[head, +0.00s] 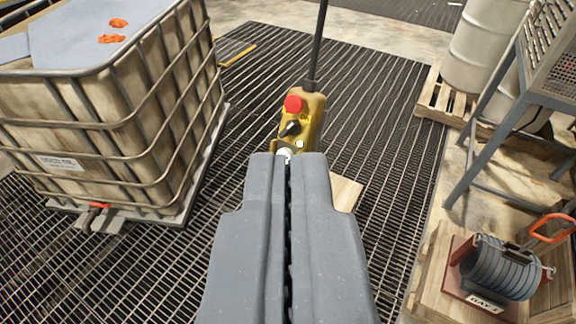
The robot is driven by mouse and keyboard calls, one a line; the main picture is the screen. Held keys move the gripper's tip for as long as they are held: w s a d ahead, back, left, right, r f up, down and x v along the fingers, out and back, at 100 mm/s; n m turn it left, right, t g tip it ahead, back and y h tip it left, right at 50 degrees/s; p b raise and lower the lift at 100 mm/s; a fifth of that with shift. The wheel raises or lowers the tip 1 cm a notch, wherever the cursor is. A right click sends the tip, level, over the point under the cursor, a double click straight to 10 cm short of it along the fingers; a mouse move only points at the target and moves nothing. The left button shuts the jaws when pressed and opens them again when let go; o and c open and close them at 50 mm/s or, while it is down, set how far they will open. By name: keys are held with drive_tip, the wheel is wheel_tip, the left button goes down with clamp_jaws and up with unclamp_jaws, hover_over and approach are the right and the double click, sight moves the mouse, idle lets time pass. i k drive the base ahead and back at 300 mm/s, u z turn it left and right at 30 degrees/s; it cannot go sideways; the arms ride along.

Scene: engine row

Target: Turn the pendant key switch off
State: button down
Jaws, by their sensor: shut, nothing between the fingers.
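The yellow pendant (313,107) hangs from a dark cable at the upper middle of the head view. It has a red button (293,104) at its top, a black key switch (291,128) below that, and small white buttons (284,153) lower down. My gripper (287,156) is shut and empty, its two grey fingers pressed together. Its tips show just below the key switch, over the lower part of the pendant, which they hide. I cannot tell whether the tips touch the pendant.
A caged tank (110,110) with a grey top stands at left. Drums on a pallet (440,98), a grey metal stand (490,110) and a coil on a wooden crate (499,268) are at right. Dark floor grating (385,90) lies behind the pendant.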

sight(293, 127)
drive_tip(key=z, duration=1.95)
drive_tip(key=k, duration=1.2)
drive_tip(key=u, duration=1.05)
drive_tip(key=i, duration=1.05)
drive_tip(key=z, duration=0.05)
